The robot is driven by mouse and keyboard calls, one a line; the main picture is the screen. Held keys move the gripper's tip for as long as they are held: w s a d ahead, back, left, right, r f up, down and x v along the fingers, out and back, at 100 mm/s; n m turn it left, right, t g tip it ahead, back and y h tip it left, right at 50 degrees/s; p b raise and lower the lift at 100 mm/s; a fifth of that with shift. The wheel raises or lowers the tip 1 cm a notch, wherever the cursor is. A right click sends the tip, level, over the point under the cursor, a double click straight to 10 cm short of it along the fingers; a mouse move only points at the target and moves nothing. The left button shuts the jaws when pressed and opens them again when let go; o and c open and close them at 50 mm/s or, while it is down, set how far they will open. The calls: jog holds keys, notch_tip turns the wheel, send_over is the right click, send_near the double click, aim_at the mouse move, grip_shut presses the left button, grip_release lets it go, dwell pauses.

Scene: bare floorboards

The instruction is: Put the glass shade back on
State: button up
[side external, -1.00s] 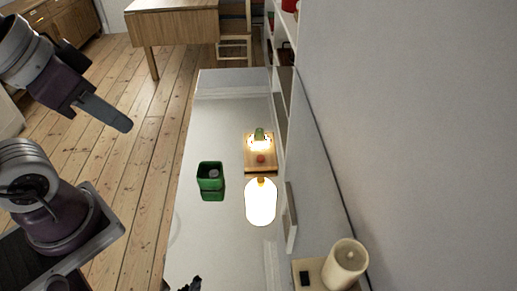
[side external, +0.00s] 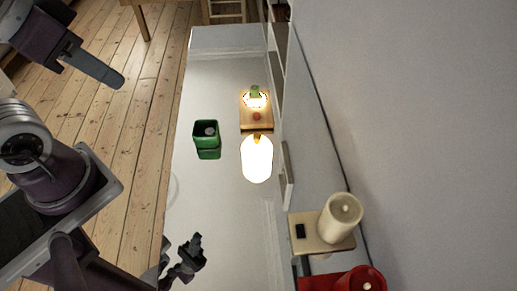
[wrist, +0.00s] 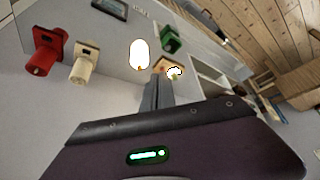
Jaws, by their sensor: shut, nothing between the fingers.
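A glowing white rounded cylinder (side external: 257,160), which looks like the glass shade, is on the pale worktop with a gold-coloured end towards the wooden block. It also shows in the wrist view (wrist: 139,54). The wooden block (side external: 257,124) behind it carries a small bright glowing piece with a green top (side external: 255,92) and a small red spot. Glare hides whether the cylinder touches the block. My gripper (side external: 113,79) is at the upper left, well apart from the cylinder, with its grey fingers shut and empty. The fingers also show in the wrist view (wrist: 154,88).
A green open box (side external: 207,140) stands left of the cylinder. A cream cylinder on a plate (side external: 340,218) and a red one (side external: 362,280) are at the lower right, along the wall. A dark jagged object (side external: 186,260) is near the front. Worktop between box and front is clear.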

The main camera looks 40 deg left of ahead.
jog(key=o, duration=2)
jog(key=n+g, duration=0.5)
jog(key=n, duration=1)
send_over(257, 150)
jog(key=a, duration=0.3)
notch_tip(257, 150, down, 19)
jog(key=f+n, duration=0.1)
jog(key=f, duration=0.3)
jog(key=w+d+f+n, duration=0.1)
jog(key=f, duration=0.3)
jog(key=f+n, duration=0.1)
jog(key=f, duration=0.3)
jog(key=shift+w+d+f+g, duration=0.25)
jog(key=shift+w+d+g, duration=0.05)
